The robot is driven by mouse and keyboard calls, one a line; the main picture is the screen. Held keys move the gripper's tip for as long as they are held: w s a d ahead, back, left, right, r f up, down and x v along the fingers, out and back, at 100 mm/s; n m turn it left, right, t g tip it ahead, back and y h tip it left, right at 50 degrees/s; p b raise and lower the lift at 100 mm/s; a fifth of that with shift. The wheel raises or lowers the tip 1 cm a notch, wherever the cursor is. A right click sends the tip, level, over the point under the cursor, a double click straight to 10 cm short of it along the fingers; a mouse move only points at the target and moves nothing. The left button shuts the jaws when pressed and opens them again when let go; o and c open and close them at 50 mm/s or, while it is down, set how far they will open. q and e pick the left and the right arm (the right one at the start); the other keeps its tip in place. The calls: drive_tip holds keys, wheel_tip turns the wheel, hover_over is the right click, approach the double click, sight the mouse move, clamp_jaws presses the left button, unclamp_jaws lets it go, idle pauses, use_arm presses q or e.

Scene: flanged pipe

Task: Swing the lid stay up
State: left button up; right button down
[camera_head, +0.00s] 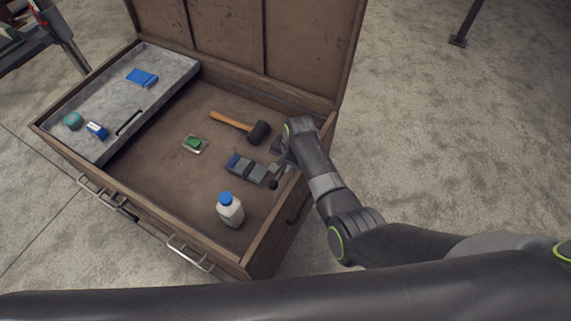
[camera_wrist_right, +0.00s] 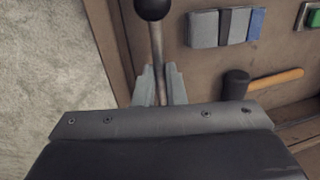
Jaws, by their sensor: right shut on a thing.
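The lid stay is a thin metal rod (camera_wrist_right: 157,45) with a black ball knob (camera_wrist_right: 152,7) at its end; the knob also shows in the head view (camera_head: 273,184). It is at the right side wall of the open wooden chest (camera_head: 262,248). My right gripper (camera_head: 281,163) is at this wall, and in the right wrist view its two grey fingers (camera_wrist_right: 160,86) are shut on the rod, below the knob. The lower end of the rod is hidden behind the gripper. The chest's lid (camera_head: 270,40) stands open at the back. My left gripper is not in view.
A mallet (camera_head: 258,132), a grey block with a blue end (camera_head: 246,168), a green item (camera_head: 193,143) and a blue-capped bottle (camera_head: 230,211) are in the chest. A grey tray (camera_head: 103,98) with small items sits at left. Floor right of the chest is clear.

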drive_tip(key=shift+w+d+r+g+y+p, duration=0.15)
drive_tip(key=shift+r+g+y+p, duration=0.25)
drive_tip(key=shift+r, duration=0.3)
drive_tip(key=r, duration=0.1)
drive_tip(key=r+g+p, duration=0.1)
drive_tip(key=w+r, duration=0.1)
drive_tip(key=shift+d+r+y+p, duration=0.1)
drive_tip(key=shift+d+y+p, duration=0.2)
drive_tip(key=shift+p, duration=0.05)
drive_tip(key=r+g, duration=0.1)
drive_tip(key=w+r+y+b, duration=0.1)
drive_tip(key=d+r+g, duration=0.1)
drive_tip(key=shift+w+r+m+g+y+b, duration=0.2)
drive_tip(key=shift+w+m+g+y+b, duration=0.1)
drive_tip(key=shift+w+b, duration=0.1)
drive_tip(key=shift+w+d+r+g+y+b, duration=0.25)
drive_tip(key=shift+w+r+g+y+b, duration=0.05)
drive_tip(key=shift+r+b, duration=0.3)
drive_tip(key=shift+w+d+r+g+y+b, duration=0.25)
drive_tip(key=shift+w+r+g+y+b, duration=0.05)
drive_tip(key=shift+r+b, duration=0.25)
drive_tip(key=c, duration=1.5)
unclamp_jaws()
